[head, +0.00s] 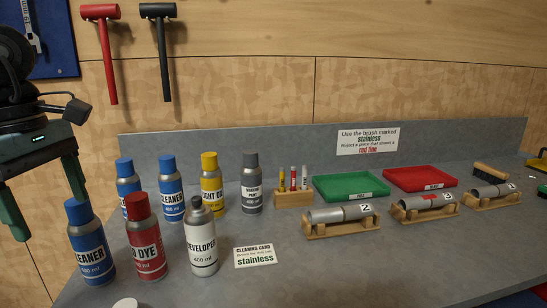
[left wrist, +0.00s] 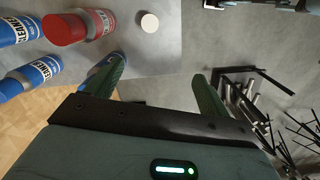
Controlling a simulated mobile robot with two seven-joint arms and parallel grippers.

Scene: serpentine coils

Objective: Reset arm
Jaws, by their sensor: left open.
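My left gripper (head: 42,208) hangs at the left edge of the head view, in front of the wall and left of the bottles. Its two green fingers are spread apart with nothing between them. In the left wrist view the open fingers (left wrist: 155,85) also show empty, over the bench edge and floor. A blue cleaner can (head: 90,245) and a red dye can (head: 146,240) stand upright to the right of the gripper, apart from it. My right gripper is not in either view.
On the grey bench stand a developer can (head: 202,240), other cans, a pen block (head: 293,198), a green tray (head: 350,184), a red tray (head: 420,178) and metal pieces on wooden stands (head: 341,227). A white cap (head: 125,303) sits near the front edge. Front bench centre is clear.

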